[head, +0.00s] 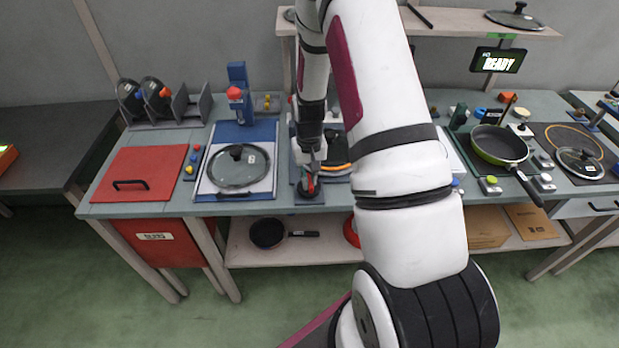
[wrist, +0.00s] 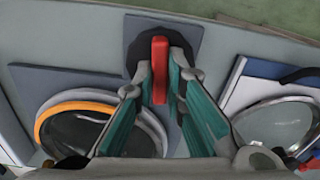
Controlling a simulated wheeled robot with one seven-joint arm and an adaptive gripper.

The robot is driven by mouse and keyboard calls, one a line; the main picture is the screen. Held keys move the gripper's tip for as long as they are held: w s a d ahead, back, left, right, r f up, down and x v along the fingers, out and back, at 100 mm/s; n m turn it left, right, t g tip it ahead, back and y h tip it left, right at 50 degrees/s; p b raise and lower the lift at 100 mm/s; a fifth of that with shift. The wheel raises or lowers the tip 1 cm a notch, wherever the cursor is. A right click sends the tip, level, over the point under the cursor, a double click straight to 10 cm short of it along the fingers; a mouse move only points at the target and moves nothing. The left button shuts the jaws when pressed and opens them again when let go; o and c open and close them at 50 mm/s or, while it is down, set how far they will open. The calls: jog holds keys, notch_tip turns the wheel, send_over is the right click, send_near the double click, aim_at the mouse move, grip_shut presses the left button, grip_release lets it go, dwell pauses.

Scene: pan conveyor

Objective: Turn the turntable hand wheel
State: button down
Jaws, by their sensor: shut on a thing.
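The hand wheel is a dark round disc (wrist: 139,30) with a red bar handle (wrist: 160,60) across it, close to the bench's front edge. In the head view the red handle (head: 309,188) shows small under my wrist. My gripper (wrist: 161,74) points down at it, with one teal-lined finger on each side, shut on the red handle. The turntable beside the wheel has an orange rim (wrist: 62,108) around a lid-like glass disc. In the head view the orange rim (head: 337,169) is partly hidden behind my arm.
A blue-and-white board with a glass pan lid (head: 238,165) lies left of the wheel. A red panel (head: 142,174) and a lid rack (head: 186,104) are further left. A green pan (head: 498,145) stands at the right. A sign (head: 497,61) reads READY.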

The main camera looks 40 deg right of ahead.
aim_at(309, 180)
dwell(0.3)
jog(key=c, duration=1.6)
grip_release()
jog(key=shift+c, duration=0.2)
jog(key=shift+r, duration=0.15)
notch_tip(309, 180, up, 12)
